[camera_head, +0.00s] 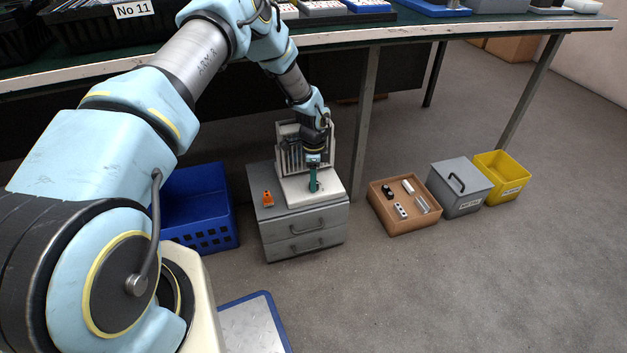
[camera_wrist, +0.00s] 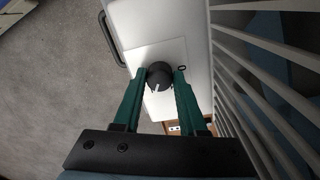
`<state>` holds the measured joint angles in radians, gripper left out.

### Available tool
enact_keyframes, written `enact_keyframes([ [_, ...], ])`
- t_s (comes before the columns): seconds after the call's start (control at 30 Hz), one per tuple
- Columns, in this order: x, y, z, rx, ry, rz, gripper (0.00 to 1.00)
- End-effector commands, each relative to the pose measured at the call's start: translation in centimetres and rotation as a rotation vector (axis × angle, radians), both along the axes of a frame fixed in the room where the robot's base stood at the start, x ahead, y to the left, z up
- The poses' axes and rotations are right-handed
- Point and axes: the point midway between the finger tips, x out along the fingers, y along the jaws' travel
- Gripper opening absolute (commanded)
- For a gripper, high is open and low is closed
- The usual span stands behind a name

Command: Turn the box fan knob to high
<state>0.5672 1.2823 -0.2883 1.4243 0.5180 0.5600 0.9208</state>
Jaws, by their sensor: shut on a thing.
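The box fan knob (camera_wrist: 159,76) is dark and round with a light pointer mark, on a white panel in the wrist view. My gripper (camera_wrist: 160,73) has its two green fingers on either side of the knob, shut on it. In the head view, my gripper (camera_head: 313,186) reaches down to the white base of the box fan (camera_head: 300,190). The fan's slatted grille (camera_wrist: 265,75) runs along the right of the wrist view. The knob is hidden behind my gripper in the head view. Its setting labels are not readable; a small dark mark lies right of it.
The fan stands on a grey drawer cabinet (camera_head: 303,231), with an orange object (camera_head: 268,199) on its left part. A blue crate (camera_head: 203,239) is at left. A brown tray (camera_head: 401,229), a grey box (camera_head: 461,205) and a yellow bin (camera_head: 507,190) stand right. A workbench (camera_head: 400,34) overhangs behind.

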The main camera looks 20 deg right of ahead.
Motion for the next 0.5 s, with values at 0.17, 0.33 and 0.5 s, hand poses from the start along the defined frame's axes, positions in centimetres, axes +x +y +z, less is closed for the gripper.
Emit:
enact_keyframes([
  [0.17, 0.02, 0.01, 0.0, 0.0, 0.0, 0.0, 0.57],
  [0.33, 0.0, 0.01, 0.0, 0.0, 0.0, 0.0, 0.71],
  [0.5, 0.0, 0.01, 0.0, 0.0, 0.0, 0.001, 0.71],
])
